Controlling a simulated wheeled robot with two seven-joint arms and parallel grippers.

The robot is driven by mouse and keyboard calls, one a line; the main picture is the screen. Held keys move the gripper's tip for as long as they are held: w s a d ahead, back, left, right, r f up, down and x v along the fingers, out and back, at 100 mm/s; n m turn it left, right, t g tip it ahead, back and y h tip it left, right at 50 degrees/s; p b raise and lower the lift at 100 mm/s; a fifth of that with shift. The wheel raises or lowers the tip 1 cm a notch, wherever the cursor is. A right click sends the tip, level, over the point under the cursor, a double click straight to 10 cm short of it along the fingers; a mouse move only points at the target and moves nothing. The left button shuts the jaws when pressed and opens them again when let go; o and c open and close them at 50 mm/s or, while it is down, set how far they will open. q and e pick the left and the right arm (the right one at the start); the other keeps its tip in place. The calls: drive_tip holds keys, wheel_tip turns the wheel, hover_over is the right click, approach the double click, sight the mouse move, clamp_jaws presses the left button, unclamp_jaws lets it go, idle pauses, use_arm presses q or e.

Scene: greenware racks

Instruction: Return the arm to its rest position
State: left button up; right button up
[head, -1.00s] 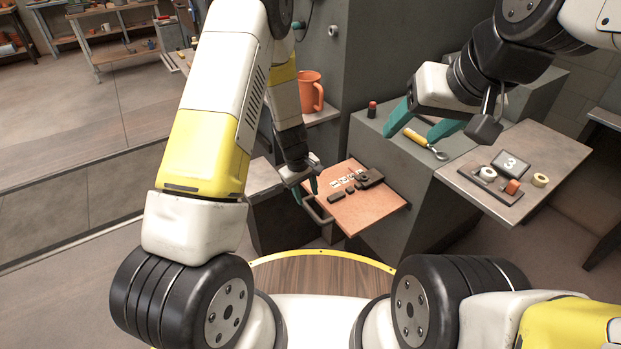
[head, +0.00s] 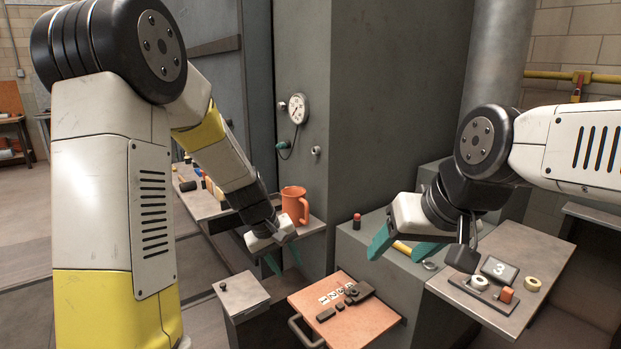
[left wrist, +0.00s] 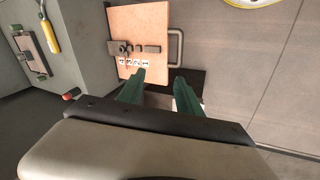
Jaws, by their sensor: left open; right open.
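My left gripper (head: 282,262) is open and empty. It hangs above and left of the orange tray (head: 368,334), near the shelf with the orange mug (head: 295,204). In the left wrist view its two green fingers (left wrist: 158,88) are apart, with nothing between them, and the orange tray (left wrist: 151,18) lies beyond them. My right gripper (head: 400,250) is open above the grey block top at the right. A tool with a yellow handle (head: 402,248) shows between its fingers, and I cannot tell whether they touch it.
White numbered tiles (head: 335,295) and dark pieces (head: 357,292) lie on the orange tray. A side table (head: 510,310) at the right holds a sign reading 3 (head: 499,268) and tape rolls. A gauge (head: 298,108) is on the tall grey cabinet (head: 375,120). A red-topped knob (head: 356,220) stands on the block.

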use_arm(q)
drive_tip(key=s+a+r+m+t, duration=0.1)
drive_tip(key=s+a+r, duration=0.3)
drive_tip(key=s+r, duration=0.5)
drive_tip(key=s+a+r+m+t+y, duration=0.1)
drive_tip(key=s+a+r+m, duration=0.3)
drive_tip(key=s+r, duration=0.5)
drive_tip(key=shift+s+r+t, duration=0.15)
drive_tip(key=shift+s+t, duration=0.55)
drive_tip(key=shift+s, duration=0.55)
